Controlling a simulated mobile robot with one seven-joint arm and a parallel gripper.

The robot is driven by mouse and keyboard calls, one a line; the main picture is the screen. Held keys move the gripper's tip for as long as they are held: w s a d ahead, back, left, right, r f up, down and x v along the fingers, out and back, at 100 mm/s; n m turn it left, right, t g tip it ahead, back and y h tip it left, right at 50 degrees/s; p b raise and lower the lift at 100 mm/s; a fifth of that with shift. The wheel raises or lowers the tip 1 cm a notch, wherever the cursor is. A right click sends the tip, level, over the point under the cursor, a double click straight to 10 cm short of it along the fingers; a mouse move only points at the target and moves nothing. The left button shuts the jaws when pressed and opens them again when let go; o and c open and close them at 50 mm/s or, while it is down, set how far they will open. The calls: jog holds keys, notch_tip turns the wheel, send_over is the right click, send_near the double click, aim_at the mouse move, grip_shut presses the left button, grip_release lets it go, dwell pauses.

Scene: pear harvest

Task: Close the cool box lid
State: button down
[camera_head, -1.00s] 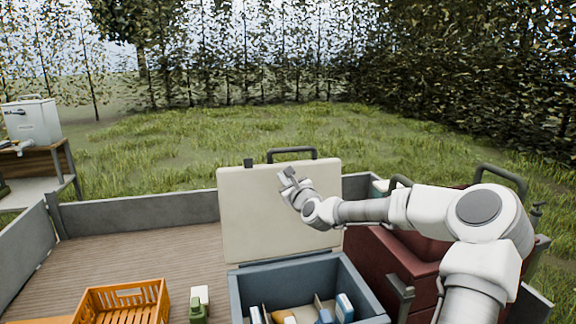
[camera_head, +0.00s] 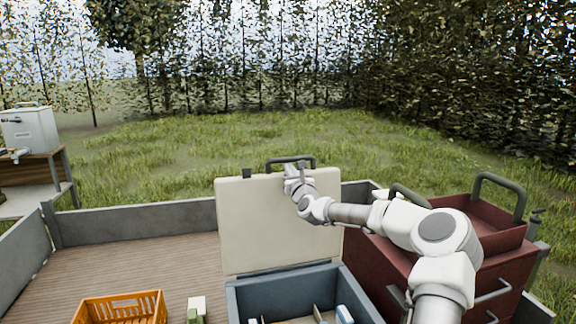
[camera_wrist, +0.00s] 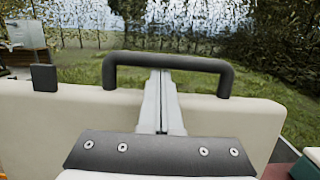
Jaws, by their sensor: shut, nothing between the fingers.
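The cool box (camera_head: 245,301) is blue-grey and stands at the bottom middle of the head view with several items inside. Its cream lid (camera_head: 262,225) is open and stands upright at the back of the box. A dark handle (camera_head: 291,160) is on the lid's top edge; it also shows in the wrist view (camera_wrist: 170,61). My gripper (camera_head: 293,168) is shut and empty at the lid's top edge, just by the handle. In the wrist view the closed fingers (camera_wrist: 161,80) point to the handle's span. I cannot tell whether they touch the lid.
An orange crate (camera_head: 120,308) and a small green-and-white item (camera_head: 196,308) are left of the box. A red tool chest (camera_head: 480,255) stands close on the right. Grey side walls (camera_head: 140,219) edge the wooden bed (camera_head: 130,265). A white dispenser (camera_head: 30,129) is far left.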

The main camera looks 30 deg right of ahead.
jog(key=shift+w+d, duration=0.2)
jog(key=shift+w, duration=0.5)
jog(key=shift+s, duration=0.1)
